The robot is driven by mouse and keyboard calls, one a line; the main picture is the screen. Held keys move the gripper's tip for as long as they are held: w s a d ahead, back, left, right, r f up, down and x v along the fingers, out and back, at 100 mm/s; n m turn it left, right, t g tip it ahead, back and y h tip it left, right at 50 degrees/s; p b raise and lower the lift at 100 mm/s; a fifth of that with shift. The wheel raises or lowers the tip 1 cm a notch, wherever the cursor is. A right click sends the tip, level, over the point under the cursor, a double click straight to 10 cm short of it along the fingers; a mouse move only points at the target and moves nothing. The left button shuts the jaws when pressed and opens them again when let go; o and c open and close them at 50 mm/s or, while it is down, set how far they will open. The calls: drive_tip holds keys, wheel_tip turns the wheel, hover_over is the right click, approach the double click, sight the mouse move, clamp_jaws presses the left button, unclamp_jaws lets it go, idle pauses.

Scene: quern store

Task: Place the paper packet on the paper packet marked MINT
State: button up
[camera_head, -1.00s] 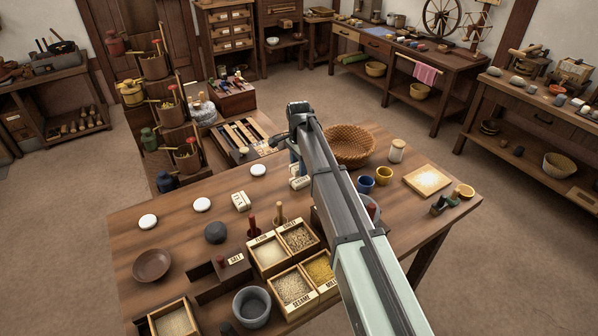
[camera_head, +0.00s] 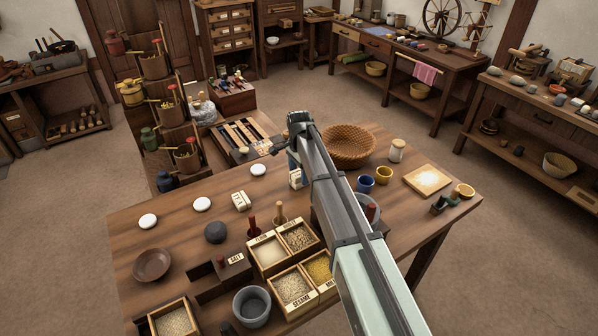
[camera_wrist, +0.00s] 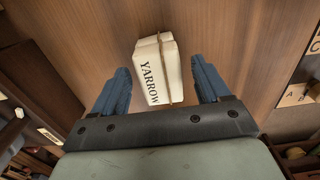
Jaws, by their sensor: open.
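A cream paper packet marked YARROW (camera_wrist: 153,75), with a cord around it, lies between the two blue fingers of my gripper (camera_wrist: 161,68) in the wrist view. The fingers are apart, with a gap on each side of the packet. In the head view a pale packet (camera_head: 295,179) shows beside my arm, partly hidden by it. Another cream packet (camera_head: 240,201) lies on the table to the left; its lettering is too small to read surely. I cannot make out the word MINT on any packet.
There is bare wood around the left packet.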

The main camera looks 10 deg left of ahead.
sight(299, 172)
wheel_tip(299, 172, up, 12)
drive_tip(key=shift+r, duration=0.15)
idle(0.7)
